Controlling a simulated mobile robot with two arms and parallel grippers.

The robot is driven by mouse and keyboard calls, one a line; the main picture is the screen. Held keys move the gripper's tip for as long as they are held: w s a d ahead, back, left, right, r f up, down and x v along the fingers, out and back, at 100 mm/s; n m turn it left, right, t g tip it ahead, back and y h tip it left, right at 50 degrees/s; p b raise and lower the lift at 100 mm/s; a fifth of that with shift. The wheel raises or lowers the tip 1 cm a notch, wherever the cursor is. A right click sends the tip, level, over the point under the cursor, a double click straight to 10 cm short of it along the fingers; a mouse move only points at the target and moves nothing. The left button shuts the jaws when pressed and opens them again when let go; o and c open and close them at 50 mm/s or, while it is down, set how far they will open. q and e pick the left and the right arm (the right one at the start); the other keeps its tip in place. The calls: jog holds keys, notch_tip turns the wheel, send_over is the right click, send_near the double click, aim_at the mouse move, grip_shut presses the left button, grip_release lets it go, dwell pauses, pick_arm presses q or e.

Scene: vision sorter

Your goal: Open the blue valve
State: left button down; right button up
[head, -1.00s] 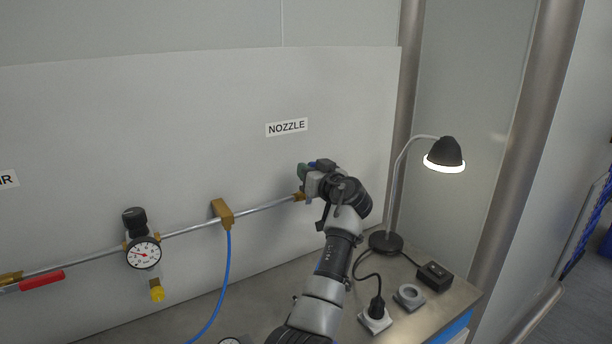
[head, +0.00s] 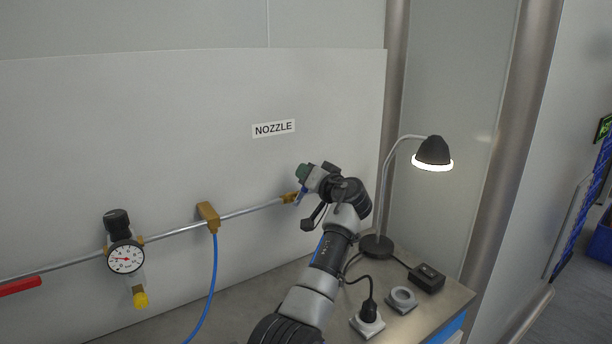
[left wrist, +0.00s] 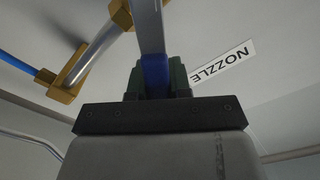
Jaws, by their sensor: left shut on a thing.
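The blue valve's handle (head: 299,195) shows as a short blue strip beside its brass body (head: 290,197) at the right end of the pipe, below the NOZZLE label. My left gripper (head: 303,174) is at the handle, above the brass body, with its green fingertips against the wall side. In the left wrist view the blue handle (left wrist: 155,72) runs down between the green fingertips (left wrist: 156,78), which are shut on it. The brass valve body (left wrist: 121,14) is at the top there. My gripper and wrist hide part of the handle in the head view. My right gripper is not in view.
A gauge (head: 126,257), a brass tee (head: 208,216) with a blue hose and a red handle (head: 20,286) line the pipe to the left. A lit lamp (head: 433,152), a black box (head: 427,278) and a plug (head: 368,312) stand right of my arm.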

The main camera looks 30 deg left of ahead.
pick_arm(q)
jog(key=c, duration=1)
grip_release()
jog(key=shift+c, duration=0.2)
jog(key=b+v, duration=0.3)
jog(key=v, duration=0.8)
